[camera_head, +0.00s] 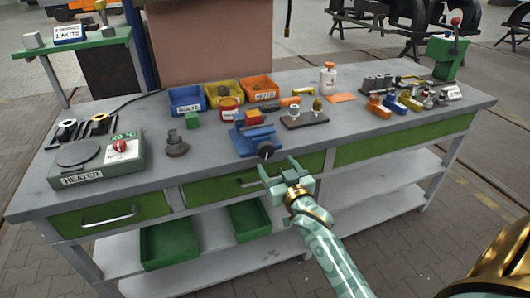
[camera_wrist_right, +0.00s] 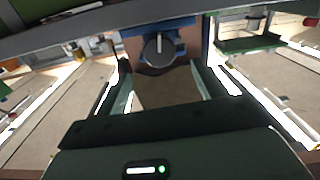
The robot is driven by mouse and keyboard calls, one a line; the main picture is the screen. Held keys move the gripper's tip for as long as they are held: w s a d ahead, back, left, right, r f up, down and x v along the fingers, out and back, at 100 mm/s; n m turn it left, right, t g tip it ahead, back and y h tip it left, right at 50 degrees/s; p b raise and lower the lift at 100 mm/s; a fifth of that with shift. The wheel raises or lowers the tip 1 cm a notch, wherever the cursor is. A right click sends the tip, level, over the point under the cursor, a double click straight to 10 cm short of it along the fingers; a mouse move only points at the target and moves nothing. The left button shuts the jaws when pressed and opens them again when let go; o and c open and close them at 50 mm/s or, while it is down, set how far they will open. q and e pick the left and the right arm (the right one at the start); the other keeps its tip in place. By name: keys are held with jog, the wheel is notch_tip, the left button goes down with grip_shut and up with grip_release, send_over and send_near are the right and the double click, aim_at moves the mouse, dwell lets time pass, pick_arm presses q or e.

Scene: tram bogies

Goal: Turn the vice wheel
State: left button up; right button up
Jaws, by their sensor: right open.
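The blue vice (camera_head: 255,136) sits at the front edge of the grey workbench. Its dark round wheel (camera_head: 265,150) faces me over the edge. In the right wrist view the wheel (camera_wrist_right: 159,48) is at top centre, with a pale bar across its upper middle. My right gripper (camera_head: 280,167) is open and empty, in front of and slightly below the wheel. In the right wrist view my two fingers (camera_wrist_right: 160,88) stand apart, with the wheel beyond them and roughly between them. They appear apart from the wheel. My left gripper is not in view.
The workbench (camera_head: 220,157) has green drawers below. The heater (camera_head: 95,160) stands at its left end. Blue, yellow and orange bins (camera_head: 259,88) stand behind the vice. A block with small pieces (camera_head: 304,118) is to its right. Green trays (camera_head: 168,243) lie on the lower shelf.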

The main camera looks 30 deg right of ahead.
aim_at(267, 152)
jog(key=b+x, duration=0.2)
jog(key=x, duration=0.7)
jog(key=c, duration=1)
